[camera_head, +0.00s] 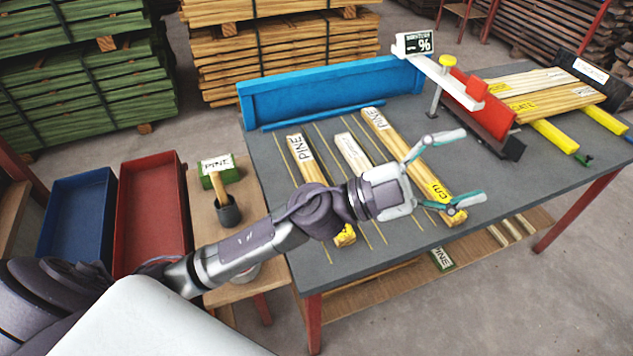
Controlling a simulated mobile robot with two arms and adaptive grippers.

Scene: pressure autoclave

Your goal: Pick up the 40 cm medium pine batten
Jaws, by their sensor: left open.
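Three battens lie on the grey workbench (300,262), between thin yellow lines. The left one (309,167) has a PINE label and a yellow end and is partly hidden by my arm. The middle one (352,152) is paler with a white label. The right one (397,137) has a PINE label and a yellow label marked "cm". The lengths are too small to read, so I cannot tell which is 40 cm. My left gripper (472,168) is open and empty, its fingers spread either side of the right batten's lower part, seemingly above it. My right gripper is out of view.
A blue wall (330,92) edges the bench's back. A red-and-white device (462,90) with a % display and a rack of yellow-labelled battens (545,95) stand right. Blue (76,212) and red (150,210) bins and a small wooden stand (208,240) are left.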

